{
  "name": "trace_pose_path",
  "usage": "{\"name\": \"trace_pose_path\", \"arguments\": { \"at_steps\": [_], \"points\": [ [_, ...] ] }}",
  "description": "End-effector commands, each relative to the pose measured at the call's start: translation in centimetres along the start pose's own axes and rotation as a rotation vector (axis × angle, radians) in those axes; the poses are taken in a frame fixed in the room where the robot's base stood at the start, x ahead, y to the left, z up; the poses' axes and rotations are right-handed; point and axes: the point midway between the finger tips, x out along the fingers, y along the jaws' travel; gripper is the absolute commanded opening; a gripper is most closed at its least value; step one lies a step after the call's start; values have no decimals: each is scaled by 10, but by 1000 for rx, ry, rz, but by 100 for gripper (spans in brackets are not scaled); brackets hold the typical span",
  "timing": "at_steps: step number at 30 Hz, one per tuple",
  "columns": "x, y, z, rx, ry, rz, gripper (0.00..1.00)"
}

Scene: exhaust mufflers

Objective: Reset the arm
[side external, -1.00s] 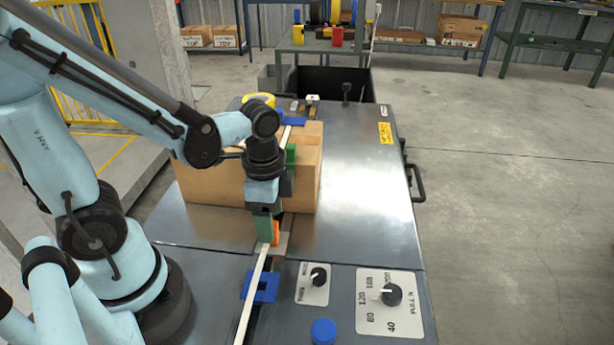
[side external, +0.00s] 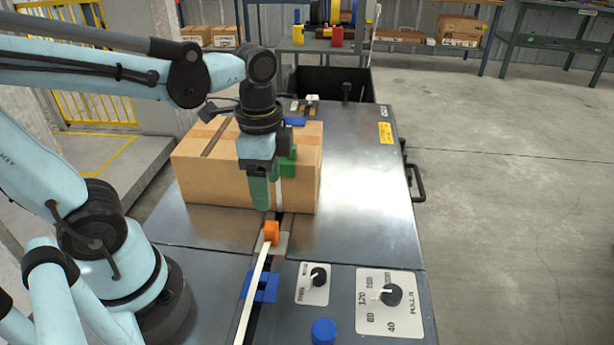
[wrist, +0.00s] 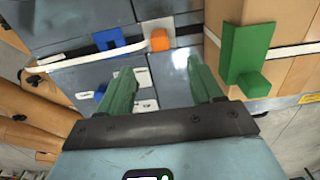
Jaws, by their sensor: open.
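My gripper (side external: 262,204) is raised above the metal bench in front of the cardboard box (side external: 215,178). Its two green fingers stand apart with nothing between them, as the wrist view (wrist: 160,82) also shows. An orange piece (side external: 271,232) sits below the fingers at the end of a white strap (side external: 252,295), apart from the gripper. The orange piece also shows in the wrist view (wrist: 160,41). A green bracket (wrist: 248,57) stands against the box by the strap, partly behind my gripper in the side view.
A blue guide (side external: 261,287) spans the slot in the bench. A panel with a dial (side external: 391,295), a smaller knob (side external: 317,276) and a blue button (side external: 323,331) are at the front. The bench's right side is clear. A black handle (side external: 414,183) juts from its right edge.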

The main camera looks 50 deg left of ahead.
Motion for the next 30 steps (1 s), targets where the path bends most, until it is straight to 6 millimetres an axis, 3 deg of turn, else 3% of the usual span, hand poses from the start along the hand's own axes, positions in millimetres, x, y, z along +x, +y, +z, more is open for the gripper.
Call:
{"name": "trace_pose_path", "arguments": {
  "at_steps": [5, 30],
  "points": [
    [-17, 0, 0, 0, 0, 0, 66],
    [68, 0, 0, 0, 0, 0, 66]
  ]
}}
